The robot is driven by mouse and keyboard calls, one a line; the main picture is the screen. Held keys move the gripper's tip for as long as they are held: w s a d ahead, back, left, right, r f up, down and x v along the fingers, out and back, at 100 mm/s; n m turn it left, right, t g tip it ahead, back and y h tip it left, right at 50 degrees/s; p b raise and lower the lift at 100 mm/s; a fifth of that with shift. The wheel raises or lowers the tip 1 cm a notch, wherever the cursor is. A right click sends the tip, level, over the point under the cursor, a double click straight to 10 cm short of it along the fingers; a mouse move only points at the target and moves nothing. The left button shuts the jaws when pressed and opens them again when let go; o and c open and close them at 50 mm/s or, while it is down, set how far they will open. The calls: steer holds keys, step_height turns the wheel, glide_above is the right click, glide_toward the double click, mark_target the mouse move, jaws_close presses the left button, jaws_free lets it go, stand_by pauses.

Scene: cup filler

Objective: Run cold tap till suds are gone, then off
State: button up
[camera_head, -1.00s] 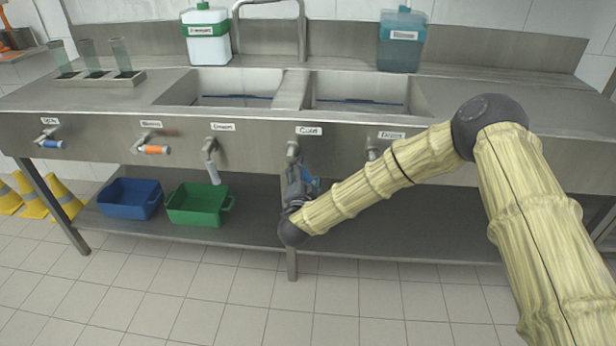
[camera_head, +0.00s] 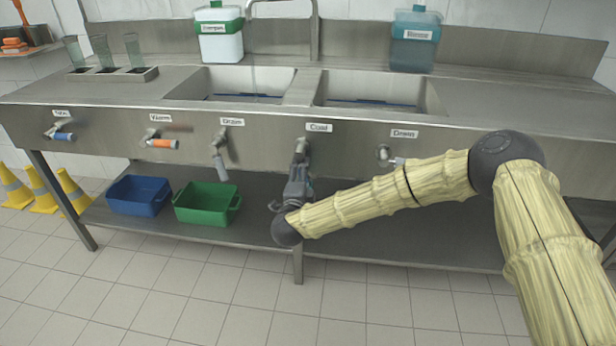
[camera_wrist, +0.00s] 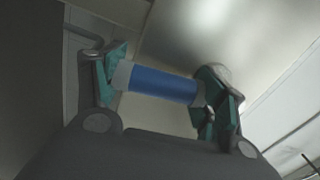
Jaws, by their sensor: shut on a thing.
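The cold tap (camera_head: 302,148) is on the sink's front panel, under the label "Cold" (camera_head: 319,127). My gripper (camera_head: 298,185) is just below its valve body. In the wrist view my gripper (camera_wrist: 158,88) is shut on the blue tap handle (camera_wrist: 160,84), which lies across between the green-padded fingers. In the head view the handle is hidden by the gripper. The left basin (camera_head: 290,82) and right basin (camera_head: 432,98) show blue strips low inside. I cannot make out suds or running water.
Other taps sit along the panel: a blue-handled one (camera_head: 64,136), the warm tap (camera_head: 162,143), and drain handles at left (camera_head: 221,160) and right (camera_head: 398,161). Blue (camera_head: 139,196) and green (camera_head: 207,203) bins stand on the lower shelf. Yellow cones (camera_head: 40,187) stand at left.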

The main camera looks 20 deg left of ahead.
steer(key=o, duration=1.5)
steer(key=shift+c, duration=0.2)
steer(key=shift+s, duration=0.1)
steer(key=s+d, duration=0.2)
steer(key=s, duration=0.9)
steer(key=shift+s, duration=0.3)
